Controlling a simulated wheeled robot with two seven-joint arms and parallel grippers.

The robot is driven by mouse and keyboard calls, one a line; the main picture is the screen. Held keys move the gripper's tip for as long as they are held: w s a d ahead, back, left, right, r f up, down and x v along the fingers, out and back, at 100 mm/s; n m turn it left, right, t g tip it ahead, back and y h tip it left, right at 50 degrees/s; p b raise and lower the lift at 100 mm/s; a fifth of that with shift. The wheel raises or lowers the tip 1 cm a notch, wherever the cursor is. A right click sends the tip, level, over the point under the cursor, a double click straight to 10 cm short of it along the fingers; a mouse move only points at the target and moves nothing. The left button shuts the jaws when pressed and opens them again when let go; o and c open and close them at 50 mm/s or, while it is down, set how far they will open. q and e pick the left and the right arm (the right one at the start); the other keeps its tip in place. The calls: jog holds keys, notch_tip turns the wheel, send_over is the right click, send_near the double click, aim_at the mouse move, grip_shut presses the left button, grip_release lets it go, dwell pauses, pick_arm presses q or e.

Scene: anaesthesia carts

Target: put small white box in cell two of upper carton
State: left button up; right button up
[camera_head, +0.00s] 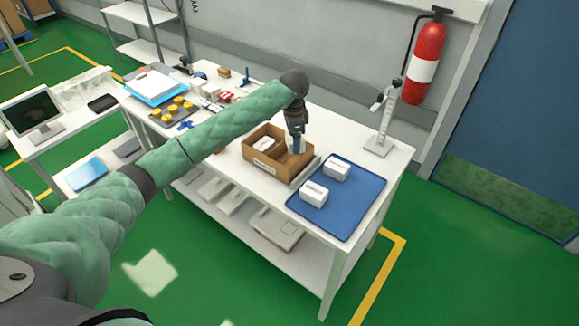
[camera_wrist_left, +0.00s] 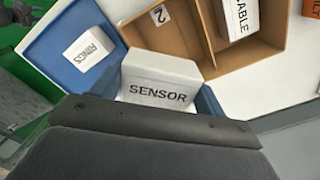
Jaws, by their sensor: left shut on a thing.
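My left gripper (camera_head: 296,148) is shut on a small white box marked SENSOR (camera_wrist_left: 157,92), seen between blue fingers in the wrist view. In the head view the gripper hangs over the right part of an open brown carton (camera_head: 262,170) on the white table; the held box is hardly visible there. The carton has a divider. A label "2" (camera_wrist_left: 160,15) marks one cell, whose visible floor looks empty. A white box marked CABLE (camera_wrist_left: 236,18) sits in the other cell; it also shows in the head view (camera_head: 265,143). My right gripper is not in view.
A blue tray (camera_head: 352,205) right of the carton carries two white boxes (camera_head: 337,167) (camera_head: 314,193). A white stand (camera_head: 384,125) is behind it. Yellow-topped items (camera_head: 172,107) and papers lie at the table's left. A fire extinguisher (camera_head: 425,58) hangs on the wall.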

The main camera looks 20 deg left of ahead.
aim_at(291, 160)
pick_arm(q)
jog(key=shift+w+a+f+m, duration=0.2)
jog(key=shift+w+f+m, duration=0.05)
jog(key=shift+m, duration=0.65)
jog(key=m, duration=0.3)
jog(key=shift+w+a+f, duration=0.2)
jog(key=shift+w+f, duration=0.05)
jog(key=shift+f, duration=0.05)
jog(key=m, duration=0.2)
jog(key=shift+w+a+f+m, duration=0.15)
jog(key=shift+f+m, duration=0.05)
jog(key=shift+m, duration=0.2)
jog(key=shift+f+m, duration=0.1)
jog(key=shift+m, duration=0.9)
jog(key=shift+f, duration=0.3)
jog(key=shift+f+p, duration=0.5)
jog(key=shift+f, duration=0.05)
notch_tip(291, 160, down, 4)
jog(key=shift+r+p, duration=0.2)
jog(key=shift+p, duration=0.45)
jog(key=shift+f+p, duration=0.75)
jog(key=shift+f, duration=1.55)
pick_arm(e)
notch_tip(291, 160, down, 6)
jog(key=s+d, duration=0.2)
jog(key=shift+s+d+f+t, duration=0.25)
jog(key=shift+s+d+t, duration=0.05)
